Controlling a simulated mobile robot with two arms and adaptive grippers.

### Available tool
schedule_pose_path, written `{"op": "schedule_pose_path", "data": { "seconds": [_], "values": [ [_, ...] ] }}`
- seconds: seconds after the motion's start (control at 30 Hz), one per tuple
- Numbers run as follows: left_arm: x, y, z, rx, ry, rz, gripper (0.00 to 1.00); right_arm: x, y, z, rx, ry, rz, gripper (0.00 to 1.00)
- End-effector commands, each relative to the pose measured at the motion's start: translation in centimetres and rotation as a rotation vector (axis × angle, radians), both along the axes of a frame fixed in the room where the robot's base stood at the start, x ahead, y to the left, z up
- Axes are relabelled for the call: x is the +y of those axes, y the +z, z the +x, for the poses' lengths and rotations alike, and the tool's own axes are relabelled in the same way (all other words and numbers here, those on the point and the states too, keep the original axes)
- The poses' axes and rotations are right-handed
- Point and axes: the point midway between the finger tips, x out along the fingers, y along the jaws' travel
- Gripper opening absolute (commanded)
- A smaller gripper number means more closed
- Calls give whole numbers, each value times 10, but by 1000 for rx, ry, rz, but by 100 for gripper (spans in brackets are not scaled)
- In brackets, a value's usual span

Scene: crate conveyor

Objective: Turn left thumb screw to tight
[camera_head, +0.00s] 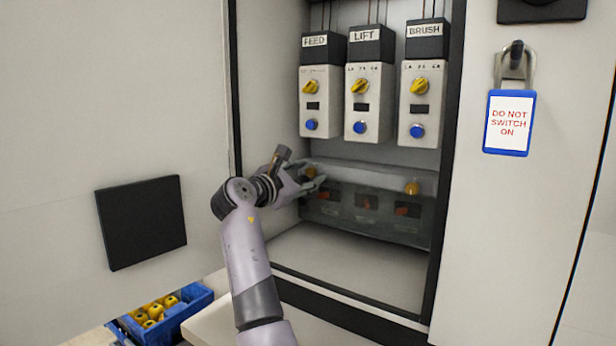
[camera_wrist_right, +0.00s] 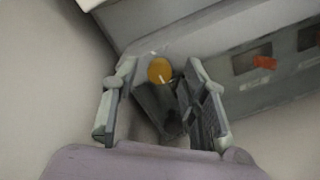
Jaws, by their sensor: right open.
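The left thumb screw (camera_head: 311,172) is a round yellow knob at the left end of a see-through cover (camera_head: 345,228) low in the cabinet. In the right wrist view the same left thumb screw (camera_wrist_right: 160,70) is an orange-yellow disc with a pale line on its lower part. My right gripper (camera_head: 318,182) is at this screw. In the wrist view my open right gripper (camera_wrist_right: 163,73) has one finger on each side of the screw, with gaps visible. The right thumb screw (camera_head: 411,188) is at the cover's right end. My left gripper is not in view.
Control boxes labelled FEED (camera_head: 315,90), LIFT (camera_head: 368,95) and BRUSH (camera_head: 422,95) hang above the cover. Red-orange parts show behind the cover. A "DO NOT SWITCH ON" tag (camera_head: 509,123) hangs at right. A blue crate (camera_head: 190,312) with yellow items stands lower left.

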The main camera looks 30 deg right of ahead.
Motion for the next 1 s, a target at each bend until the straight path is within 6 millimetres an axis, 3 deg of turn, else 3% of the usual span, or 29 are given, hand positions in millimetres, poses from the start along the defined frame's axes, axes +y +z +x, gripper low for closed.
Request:
{"op": "schedule_pose_path", "data": {
  "seconds": [0.23, 0.83, 1.0],
  "values": [
    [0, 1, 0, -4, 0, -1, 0, 0, 0, 0, 0, 0, 0, 40],
    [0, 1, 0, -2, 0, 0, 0, 0, 0, 0, 0, 0, 0, 1],
    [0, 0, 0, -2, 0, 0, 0, 0, 0, 0, 0, -1, 1, 0]
  ]
}}
